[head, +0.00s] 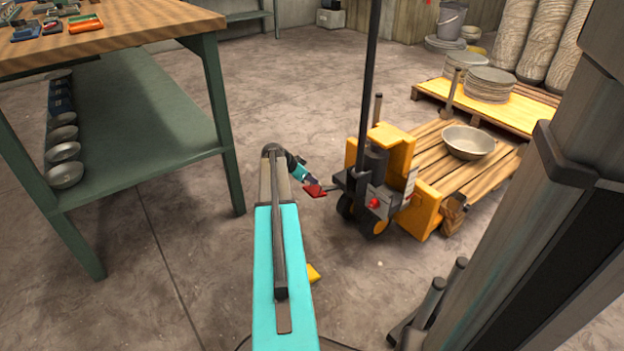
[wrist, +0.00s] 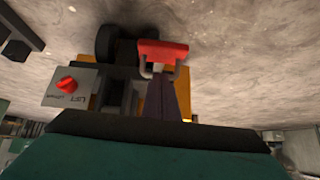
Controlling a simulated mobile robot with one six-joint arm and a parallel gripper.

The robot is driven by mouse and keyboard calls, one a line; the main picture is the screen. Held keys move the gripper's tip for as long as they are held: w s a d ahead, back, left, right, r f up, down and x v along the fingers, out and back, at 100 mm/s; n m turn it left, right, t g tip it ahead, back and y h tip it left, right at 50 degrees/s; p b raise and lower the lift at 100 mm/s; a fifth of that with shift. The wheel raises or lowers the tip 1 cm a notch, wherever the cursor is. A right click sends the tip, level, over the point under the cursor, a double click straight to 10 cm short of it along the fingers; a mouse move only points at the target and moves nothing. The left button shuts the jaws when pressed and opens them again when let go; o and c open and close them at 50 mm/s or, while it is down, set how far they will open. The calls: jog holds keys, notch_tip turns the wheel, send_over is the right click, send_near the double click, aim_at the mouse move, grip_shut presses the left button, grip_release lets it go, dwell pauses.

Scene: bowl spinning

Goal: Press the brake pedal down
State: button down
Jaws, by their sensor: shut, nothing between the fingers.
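The brake pedal (head: 315,191) is a red pad on a grey bracket at the lower left of the yellow pallet truck (head: 427,205). It also shows in the wrist view (wrist: 163,51), above the middle of the picture. My gripper (head: 305,181) is shut and empty, with its tip close to the pedal. In the wrist view its dark tapering fingers (wrist: 161,80) point at the pedal's bracket and overlap part of it. I cannot tell whether they touch. The pedal stands out from the truck above the floor.
A red knob (wrist: 67,84) sits on a labelled lift plate beside the pedal. The truck's dark handle column (head: 368,80) rises behind. A wooden pallet (head: 440,160) carries a metal bowl (head: 468,142). A green-legged workbench (head: 212,90) stands left. Floor between bench and truck is mostly clear.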

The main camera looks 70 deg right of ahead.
jog(key=shift+w+a+f, duration=0.2)
jog(key=shift+a+f, duration=0.1)
jog(key=shift+f, duration=0.15)
jog(key=shift+w+a+f, duration=0.2)
jog(key=shift+a+f, duration=0.2)
jog(key=shift+f, duration=0.4)
notch_tip(320, 180, down, 7)
jog(key=w+a, duration=0.1)
jog(key=shift+a+r+b, duration=0.2)
jog(key=shift+a+b, duration=0.15)
jog(key=shift+b, duration=0.05)
jog(key=shift+w, duration=0.1)
jog(key=shift+r, duration=0.15)
jog(key=w+a+r+p, duration=0.5)
jog(key=a+r, duration=0.1)
jog(key=a, duration=0.3)
jog(key=shift+w+a+r, duration=0.3)
jog(key=shift+w, duration=0.1)
